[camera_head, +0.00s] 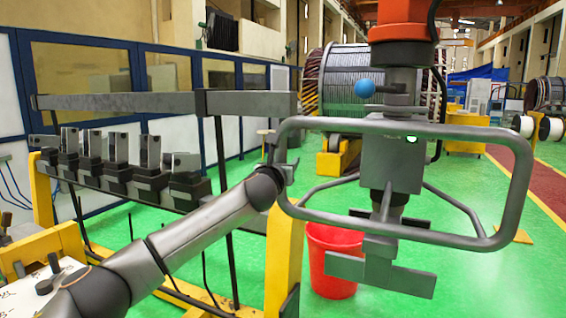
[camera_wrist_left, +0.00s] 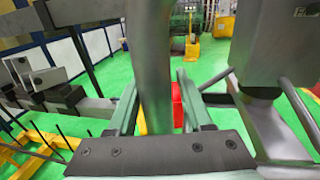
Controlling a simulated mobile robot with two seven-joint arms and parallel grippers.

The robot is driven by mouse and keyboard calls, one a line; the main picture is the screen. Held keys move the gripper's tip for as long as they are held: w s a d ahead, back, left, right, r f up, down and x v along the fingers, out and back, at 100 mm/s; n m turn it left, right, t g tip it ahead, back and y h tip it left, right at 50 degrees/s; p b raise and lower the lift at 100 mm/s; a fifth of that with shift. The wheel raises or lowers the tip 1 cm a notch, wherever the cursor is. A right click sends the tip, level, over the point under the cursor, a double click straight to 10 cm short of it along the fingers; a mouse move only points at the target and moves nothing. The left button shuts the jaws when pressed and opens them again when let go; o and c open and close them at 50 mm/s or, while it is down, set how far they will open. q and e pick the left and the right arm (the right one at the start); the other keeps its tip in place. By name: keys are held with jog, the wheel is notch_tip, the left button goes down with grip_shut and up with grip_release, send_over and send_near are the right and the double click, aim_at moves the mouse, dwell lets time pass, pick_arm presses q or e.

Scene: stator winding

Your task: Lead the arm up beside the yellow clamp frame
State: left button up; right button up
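The yellow clamp frame (camera_head: 284,262) stands at centre-left in the head view, with a yellow upright post at each end and a row of grey clamp blocks (camera_head: 148,170) between them. My left arm reaches in from the lower left, in front of the frame. My left gripper (camera_head: 281,152) is at the left side of the grey looped handle (camera_head: 400,122) of a hanging tool, near the right yellow post. In the left wrist view its fingers (camera_wrist_left: 160,100) are apart, with a vertical grey bar between them and a gap beside the right finger. My right gripper is not in view.
Large wire reels (camera_head: 345,80) stand further back. Green floor is open at the right.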

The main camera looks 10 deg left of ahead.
pick_arm(q)
jog(key=o, duration=0.3)
jog(key=shift+a+r, duration=0.1)
jog(key=shift+a, duration=0.05)
